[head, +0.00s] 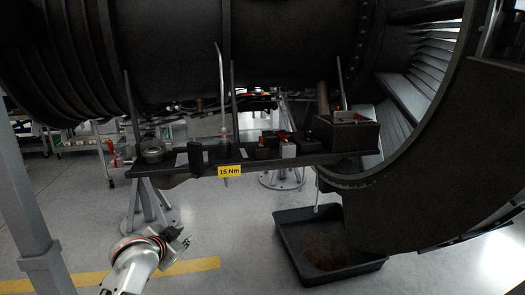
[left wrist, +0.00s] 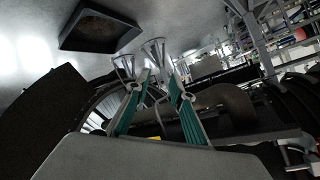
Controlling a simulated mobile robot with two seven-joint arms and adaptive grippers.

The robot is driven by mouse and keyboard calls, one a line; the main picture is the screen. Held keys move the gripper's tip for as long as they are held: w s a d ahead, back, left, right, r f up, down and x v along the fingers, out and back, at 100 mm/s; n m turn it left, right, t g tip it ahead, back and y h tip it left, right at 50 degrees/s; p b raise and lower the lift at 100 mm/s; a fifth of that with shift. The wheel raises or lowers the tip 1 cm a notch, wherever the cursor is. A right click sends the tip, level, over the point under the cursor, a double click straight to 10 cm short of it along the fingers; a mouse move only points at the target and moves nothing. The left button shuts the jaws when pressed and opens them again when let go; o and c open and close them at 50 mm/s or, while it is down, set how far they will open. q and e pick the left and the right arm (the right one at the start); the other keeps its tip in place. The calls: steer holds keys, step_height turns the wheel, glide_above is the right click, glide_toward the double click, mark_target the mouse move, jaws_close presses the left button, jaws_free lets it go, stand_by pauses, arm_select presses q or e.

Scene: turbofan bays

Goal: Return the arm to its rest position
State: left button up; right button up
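My left arm comes in at the bottom left of the head view, and its gripper (head: 180,238) hangs in free air in front of the engine, lower than the tool shelf (head: 240,164). In the left wrist view the two teal-lined fingers of the left gripper (left wrist: 158,80) stand apart with nothing between them. My right arm and right gripper show in neither view.
A dark engine (head: 290,50) fills the top. The shelf carries small parts and a yellow 15 Nm label (head: 230,170). A black drip tray (head: 289,250) lies on the floor. A grey post (head: 38,190) stands left.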

arm_select(q)
steer(key=s+d+f+n, duration=0.1)
steer(key=s+f, duration=0.9)
steer(key=f, duration=0.4)
steer(key=s+d+f+n, duration=0.1)
steer(key=s+f, duration=0.3)
steer(key=s, duration=0.5)
steer(key=s+d+f+n+g+h, duration=0.1)
steer(key=s+f, duration=0.4)
steer(key=s, duration=0.4)
steer(key=s+f+n, duration=0.1)
steer(key=s+f, duration=0.4)
steer(key=s, duration=0.4)
steer(key=shift+d+f+h, duration=0.25)
steer(key=shift+d+h, duration=0.15)
steer(key=shift+g, duration=0.3)
